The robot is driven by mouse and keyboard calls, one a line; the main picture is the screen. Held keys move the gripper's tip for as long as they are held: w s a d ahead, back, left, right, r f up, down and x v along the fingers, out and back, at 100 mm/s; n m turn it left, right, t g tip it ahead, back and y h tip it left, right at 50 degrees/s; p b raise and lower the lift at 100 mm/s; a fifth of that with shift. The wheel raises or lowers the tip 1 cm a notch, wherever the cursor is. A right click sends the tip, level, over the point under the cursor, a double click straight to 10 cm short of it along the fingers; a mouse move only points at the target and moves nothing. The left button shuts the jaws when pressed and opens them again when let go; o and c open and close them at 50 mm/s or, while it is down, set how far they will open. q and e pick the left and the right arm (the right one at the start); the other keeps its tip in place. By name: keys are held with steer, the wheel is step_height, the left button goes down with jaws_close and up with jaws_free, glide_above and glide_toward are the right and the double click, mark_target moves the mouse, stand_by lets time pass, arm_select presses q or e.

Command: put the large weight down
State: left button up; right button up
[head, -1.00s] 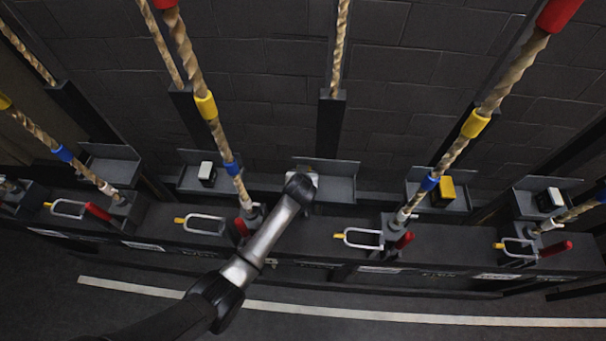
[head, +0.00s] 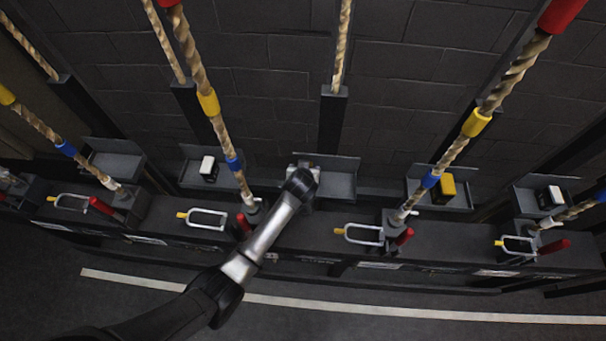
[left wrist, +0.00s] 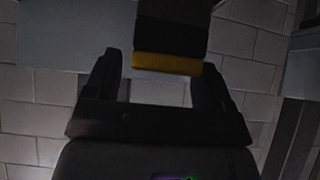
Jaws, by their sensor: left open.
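My left gripper (left wrist: 158,66) is open in the left wrist view, one finger on each side of a dark block with a yellow band (left wrist: 166,64). This is probably the large weight, though its size is hard to judge. A pale part of it shows between the fingers; contact cannot be told. In the head view my left arm reaches to the middle tray (head: 338,184), and its wrist hides the gripper and most of what is there. My right gripper is not in view.
Other trays hold a white-topped block (head: 208,168), a yellow-topped block (head: 443,189) and another white-topped block (head: 551,197). Banded ropes, such as the left one (head: 223,130), slant down to the dark ledge. White U-shaped handles (head: 207,218) and red levers stick out along its front.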

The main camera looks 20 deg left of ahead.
arm_select(q)
steer(key=p+v, duration=0.3)
steer(key=v, duration=0.7)
steer(key=shift+s+r+p, duration=0.2)
steer(key=shift+s+p, duration=0.05)
steer(key=shift+p, duration=0.1)
steer(key=shift+d, duration=0.1)
